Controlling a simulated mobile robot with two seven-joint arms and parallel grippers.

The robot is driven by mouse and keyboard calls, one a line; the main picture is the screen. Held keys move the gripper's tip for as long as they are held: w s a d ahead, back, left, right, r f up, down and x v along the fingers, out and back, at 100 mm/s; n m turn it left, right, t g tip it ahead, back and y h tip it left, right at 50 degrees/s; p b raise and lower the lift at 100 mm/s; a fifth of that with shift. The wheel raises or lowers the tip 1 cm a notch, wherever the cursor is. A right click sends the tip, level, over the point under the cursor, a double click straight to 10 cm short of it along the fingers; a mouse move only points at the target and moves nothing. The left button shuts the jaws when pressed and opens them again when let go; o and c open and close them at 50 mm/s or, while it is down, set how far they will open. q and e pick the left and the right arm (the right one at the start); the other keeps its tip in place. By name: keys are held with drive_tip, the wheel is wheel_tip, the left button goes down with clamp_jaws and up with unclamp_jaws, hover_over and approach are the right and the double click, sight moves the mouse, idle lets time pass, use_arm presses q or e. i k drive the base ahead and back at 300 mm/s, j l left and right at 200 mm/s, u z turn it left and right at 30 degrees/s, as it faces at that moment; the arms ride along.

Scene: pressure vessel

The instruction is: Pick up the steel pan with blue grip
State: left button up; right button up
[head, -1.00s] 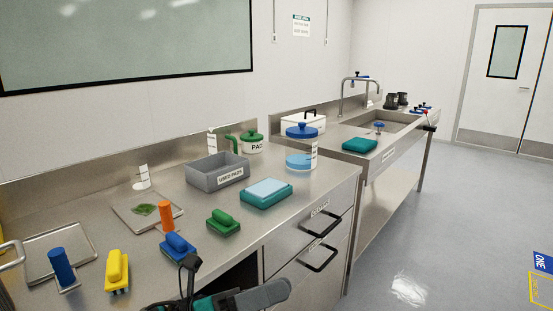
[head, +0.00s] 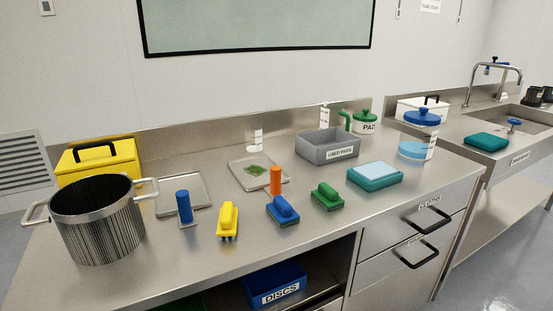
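The steel pan with blue grip (head: 170,187) lies flat on the steel bench at the left, between the large pot and a second pan. Its blue grip (head: 183,205) stands upright at the pan's near edge. A similar steel pan (head: 242,179) to its right has an orange grip (head: 276,180) and a green piece (head: 257,169) lying in it. Neither of my grippers is in view.
A large steel pot (head: 97,225) stands close on the left, a yellow box (head: 110,160) behind it. Yellow (head: 228,219), blue (head: 283,209) and green (head: 327,195) brushes lie along the front. A grey bin (head: 325,146) stands farther back.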

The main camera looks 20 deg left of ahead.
sight(182, 194)
drive_tip(key=u, duration=1.35)
